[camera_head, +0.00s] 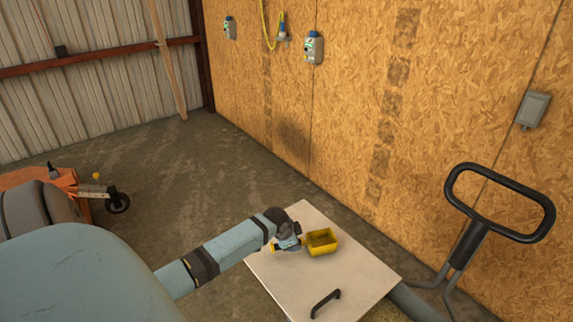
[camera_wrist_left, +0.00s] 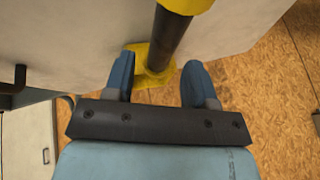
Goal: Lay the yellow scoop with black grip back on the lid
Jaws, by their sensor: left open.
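The yellow scoop (camera_head: 322,241) appears to rest on the pale lid (camera_head: 290,279), with its hollow side facing up. My left gripper (camera_head: 293,243) is at the grip end of the scoop, left of its yellow pan, and hides most of the grip in the head view. In the left wrist view, the black grip (camera_wrist_left: 170,42) runs between the two blue fingers of my open left gripper (camera_wrist_left: 160,80), with yellow parts at both ends. I cannot tell whether a finger touches the grip. The pale lid (camera_wrist_left: 75,35) lies behind it. My right gripper is not in view.
A black handle (camera_head: 325,303) stands on the lid's near part. A black looped push bar (camera_head: 500,203) rises at the right, before the chipboard wall (camera_head: 440,100). An orange wheeled machine (camera_head: 70,185) stands at the left. The floor (camera_head: 190,170) between is clear.

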